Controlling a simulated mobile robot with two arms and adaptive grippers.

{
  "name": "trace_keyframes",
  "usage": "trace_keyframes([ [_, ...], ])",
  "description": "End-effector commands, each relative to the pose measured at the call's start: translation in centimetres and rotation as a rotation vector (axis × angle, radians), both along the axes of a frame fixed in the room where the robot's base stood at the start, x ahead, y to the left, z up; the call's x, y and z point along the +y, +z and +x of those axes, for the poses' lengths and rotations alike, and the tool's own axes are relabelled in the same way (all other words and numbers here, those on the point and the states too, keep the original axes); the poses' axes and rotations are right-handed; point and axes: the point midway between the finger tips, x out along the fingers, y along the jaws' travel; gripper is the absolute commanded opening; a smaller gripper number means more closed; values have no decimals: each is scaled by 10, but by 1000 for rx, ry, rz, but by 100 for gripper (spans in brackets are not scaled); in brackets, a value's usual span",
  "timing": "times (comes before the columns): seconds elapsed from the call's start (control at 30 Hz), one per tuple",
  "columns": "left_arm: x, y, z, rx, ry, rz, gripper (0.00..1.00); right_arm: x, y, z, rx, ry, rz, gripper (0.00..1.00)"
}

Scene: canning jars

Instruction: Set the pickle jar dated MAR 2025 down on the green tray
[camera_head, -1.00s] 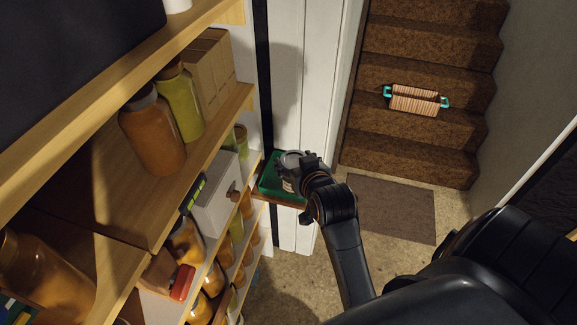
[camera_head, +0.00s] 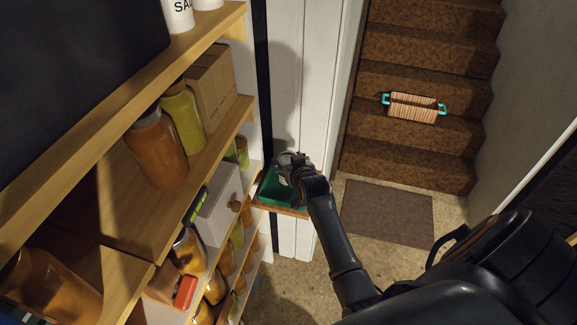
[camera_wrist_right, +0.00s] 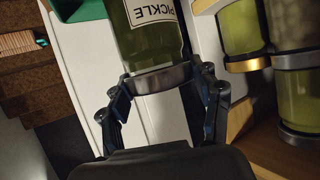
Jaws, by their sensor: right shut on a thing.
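My right gripper (camera_head: 295,170) is shut around the metal lid of a pickle jar. The wrist view shows this jar (camera_wrist_right: 152,42) with green contents and a white label reading PICKLE, upside down in the picture; no date is readable. My right gripper's fingers (camera_wrist_right: 163,90) sit on both sides of the lid. The green tray (camera_head: 274,190) is at the end of the shelves, and the jar is at its far part in the head view. A green edge (camera_wrist_right: 82,8) shows at the wrist view's top left. Whether the jar touches the tray is hidden. My left gripper is not in view.
Shelves on the left hold an orange jar (camera_head: 155,150), a yellow-green jar (camera_head: 182,112), cardboard boxes (camera_head: 210,82) and a white box (camera_head: 217,205). More green jars (camera_wrist_right: 240,28) stand close right in the wrist view. The tray's near part is bare.

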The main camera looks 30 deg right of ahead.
Motion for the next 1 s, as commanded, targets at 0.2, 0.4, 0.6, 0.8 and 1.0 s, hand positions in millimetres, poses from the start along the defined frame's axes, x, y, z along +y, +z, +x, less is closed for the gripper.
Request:
trace_keyframes([
  [0.2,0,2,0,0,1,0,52,-2,-26,2,-2,-1,-1,14],
  [0.4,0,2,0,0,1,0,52,-2,-30,2,-5,-1,-2,14],
  [0.6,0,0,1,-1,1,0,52,-1,-33,2,-4,-1,-2,14],
  [0.8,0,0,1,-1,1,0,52,-1,-34,1,0,-1,0,86],
  [1.0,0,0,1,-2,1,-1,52,-1,-34,1,0,0,0,86],
])
